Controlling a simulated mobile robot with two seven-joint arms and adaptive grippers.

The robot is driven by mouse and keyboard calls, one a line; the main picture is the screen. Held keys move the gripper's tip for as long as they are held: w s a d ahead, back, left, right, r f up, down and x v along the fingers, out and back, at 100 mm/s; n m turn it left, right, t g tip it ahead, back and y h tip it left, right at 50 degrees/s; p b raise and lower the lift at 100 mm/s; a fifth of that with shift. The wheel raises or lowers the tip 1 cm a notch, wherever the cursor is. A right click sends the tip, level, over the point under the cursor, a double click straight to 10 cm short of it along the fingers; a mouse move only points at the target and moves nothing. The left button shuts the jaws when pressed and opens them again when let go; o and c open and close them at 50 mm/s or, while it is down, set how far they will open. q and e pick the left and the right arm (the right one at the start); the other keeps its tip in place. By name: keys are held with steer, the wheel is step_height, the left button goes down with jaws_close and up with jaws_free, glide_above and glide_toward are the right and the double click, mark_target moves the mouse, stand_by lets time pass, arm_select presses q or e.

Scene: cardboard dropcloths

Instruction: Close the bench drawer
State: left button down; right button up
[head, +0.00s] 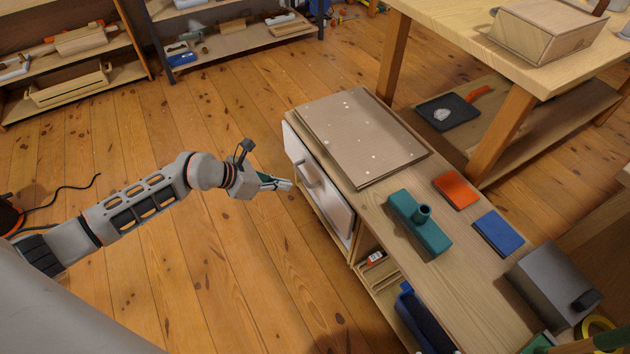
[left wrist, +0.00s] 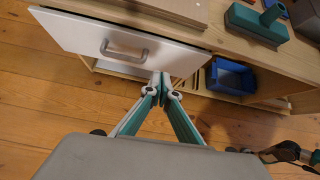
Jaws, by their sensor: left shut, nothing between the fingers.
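The bench drawer has a white front (head: 335,197) on the left side of the low wooden bench. It stands out a little from the bench face, so the drawer looks partly open. Its grey handle (head: 306,172) also shows in the left wrist view (left wrist: 124,51). My left gripper (head: 290,185) is shut and empty, just left of the drawer front. In the left wrist view its fingertips (left wrist: 161,80) are below and right of the handle; I cannot tell whether they touch the front. What seems to be my right gripper (left wrist: 308,157) shows small at the lower right edge.
On the bench top lie a cardboard sheet (head: 357,137), a teal tool (head: 419,226), an orange block (head: 456,191), a blue block (head: 498,232) and a grey box (head: 553,283). A blue bin (head: 423,322) sits on the open shelf.

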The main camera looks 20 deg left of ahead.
arm_select(q)
steer(key=b, duration=0.5)
glide_toward(325, 183)
steer(key=shift+x, duration=2.9)
steer(key=shift+d+r, duration=0.1)
arm_select(e)
steer(key=a, duration=0.1)
steer(key=a+r+m, duration=0.1)
steer(key=a, duration=0.1)
steer(key=w+a+r+m+t+y, duration=0.1)
steer(key=shift+w+a+r, duration=0.1)
steer(key=shift+a, duration=0.05)
